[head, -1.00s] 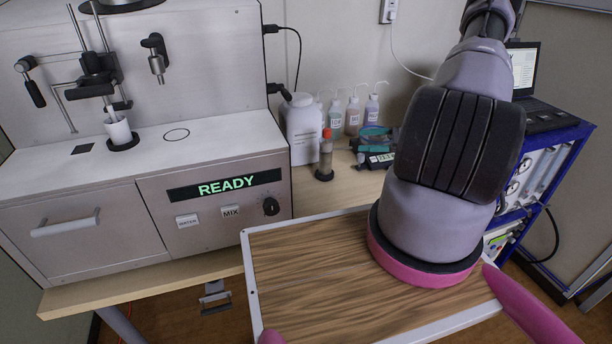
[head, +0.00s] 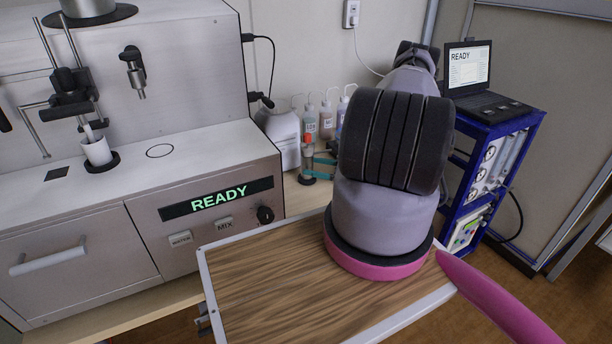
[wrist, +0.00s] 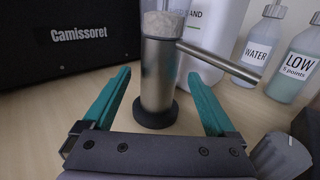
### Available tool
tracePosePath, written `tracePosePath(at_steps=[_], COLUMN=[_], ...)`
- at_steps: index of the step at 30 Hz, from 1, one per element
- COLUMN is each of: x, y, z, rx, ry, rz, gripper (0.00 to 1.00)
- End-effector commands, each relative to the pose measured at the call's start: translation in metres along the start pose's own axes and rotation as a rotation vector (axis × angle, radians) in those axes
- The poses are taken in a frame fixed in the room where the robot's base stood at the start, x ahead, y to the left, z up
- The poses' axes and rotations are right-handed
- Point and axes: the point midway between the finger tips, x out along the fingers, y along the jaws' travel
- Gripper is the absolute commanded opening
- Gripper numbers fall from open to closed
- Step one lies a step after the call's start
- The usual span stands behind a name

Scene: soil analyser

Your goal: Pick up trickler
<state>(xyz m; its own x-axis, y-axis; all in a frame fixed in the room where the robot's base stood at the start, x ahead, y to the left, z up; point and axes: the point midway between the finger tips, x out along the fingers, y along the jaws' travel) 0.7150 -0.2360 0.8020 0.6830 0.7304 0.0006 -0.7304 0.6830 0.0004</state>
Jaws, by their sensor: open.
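The trickler (wrist: 157,75) stands upright on the bench in the wrist view. It is a grey metal cylinder on a round black base, with a knurled collar, a clear tube above it and a thin metal side tube pointing right. Its top is cut off there. In the head view the trickler (head: 307,160) shows a red cap, left of my arm. My gripper (wrist: 158,82) is open, with one teal finger on each side of the trickler and visible gaps between. In the head view my gripper is mostly hidden behind my arm.
A white sand bottle (wrist: 212,40) stands close behind the trickler. Bottles labelled water (wrist: 262,50) and low (wrist: 297,65) stand to the right. The black Camissoret case (wrist: 70,45) is at left. The analyser (head: 90,235) reads READY.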

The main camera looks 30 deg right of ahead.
Motion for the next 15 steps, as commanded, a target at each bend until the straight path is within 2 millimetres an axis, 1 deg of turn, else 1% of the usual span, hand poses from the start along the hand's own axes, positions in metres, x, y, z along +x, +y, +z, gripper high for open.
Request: tracePosePath(at_steps=[5,9,12,15], x=[0.015,0.037,0.049,0.055], y=[0.001,0.003,0.002,0.002], z=[0.001,0.003,0.002,0.002], rx=[0.0,0.0,-0.001,-0.001], ry=[0.0,0.0,0.001,0.001], rz=[0.002,0.004,0.003,0.001], gripper=[0.92,0.92,0.92,0.92])
